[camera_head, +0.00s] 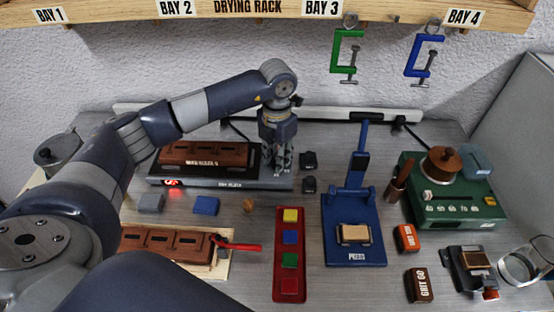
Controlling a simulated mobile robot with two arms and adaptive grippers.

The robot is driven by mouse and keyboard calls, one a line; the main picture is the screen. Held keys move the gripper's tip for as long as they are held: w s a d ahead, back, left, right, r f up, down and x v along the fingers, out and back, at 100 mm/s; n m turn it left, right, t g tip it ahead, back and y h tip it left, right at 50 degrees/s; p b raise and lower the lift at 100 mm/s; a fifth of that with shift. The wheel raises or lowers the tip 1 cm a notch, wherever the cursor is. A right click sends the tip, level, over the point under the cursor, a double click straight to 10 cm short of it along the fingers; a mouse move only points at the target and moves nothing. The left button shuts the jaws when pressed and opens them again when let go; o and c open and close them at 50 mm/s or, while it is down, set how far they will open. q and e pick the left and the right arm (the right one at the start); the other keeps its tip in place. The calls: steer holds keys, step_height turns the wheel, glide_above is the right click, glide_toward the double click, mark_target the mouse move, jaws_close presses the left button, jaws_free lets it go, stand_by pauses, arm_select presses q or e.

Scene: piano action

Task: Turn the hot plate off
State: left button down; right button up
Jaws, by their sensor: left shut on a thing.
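The hot plate (215,183) is a long dark unit at the back left with a label on its front. A red light (172,182) glows at its front left. A brown wooden block with recesses (205,154) lies on its dark top. My left gripper (281,163) points down at the hot plate's right end, with its fingers shut on a small part there, seemingly the knob. The fingers hide that part, so its position cannot be told. My right gripper is not in view.
A blue press (352,225) stands right of centre, and a red tray (277,278) holds coloured blocks. A green unit (462,203) is at right. A drying rack (395,18) overhangs the back.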

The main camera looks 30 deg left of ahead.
arm_select(q)
steer(key=n+b, duration=0.1)
steer(key=n, duration=0.3)
steer(key=shift+w+n, duration=0.1)
steer(key=shift+n, duration=0.2)
steer(key=shift+r+n+b, duration=0.15)
steer(key=shift+n+b, duration=0.2)
steer(key=shift+n, duration=1.25)
steer(key=c, duration=1.5)
jaws_free()
steer(key=shift+o, duration=0.9)
step_height(320, 180, up, 12)
